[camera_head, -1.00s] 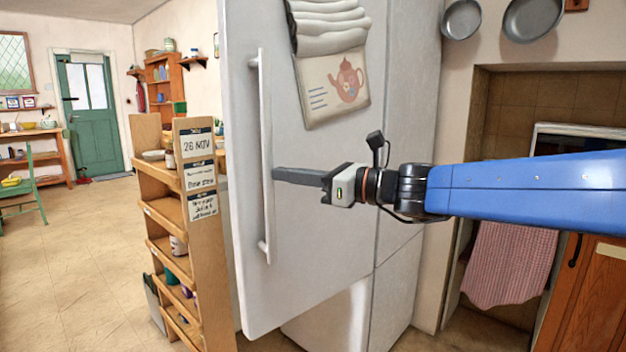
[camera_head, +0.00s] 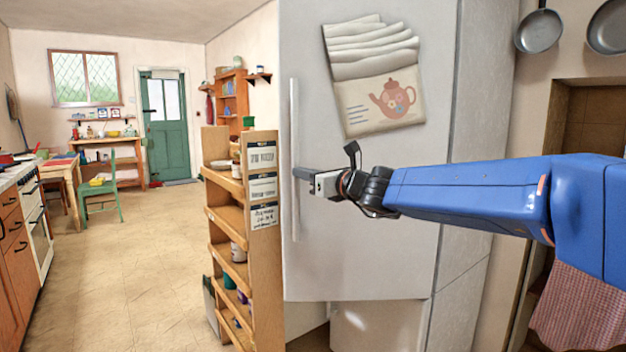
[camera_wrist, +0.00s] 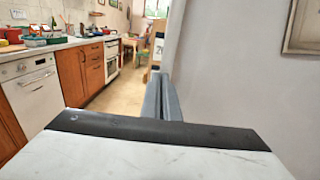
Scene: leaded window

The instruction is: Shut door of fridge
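The fridge door (camera_head: 380,235) is a large pale panel with a long vertical handle (camera_head: 294,215) along its left edge. It stands out from the fridge body (camera_head: 468,225), so it looks partly open. My gripper (camera_head: 303,174) is in front of the door, its fingertips pointing left close to the handle. Contact with the door or handle cannot be made out. In the wrist view, the two grey fingers (camera_wrist: 161,100) lie close together with nothing seen between them, and the pale door face (camera_wrist: 235,85) is just to their right.
A wooden shelf rack (camera_head: 232,220) with signs stands just left of the door. A teapot-print cloth (camera_head: 385,100) hangs on the door. Pans (camera_head: 540,30) hang at the upper right. Open tiled floor (camera_head: 130,260) lies to the left, with counters (camera_head: 20,240) beyond.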

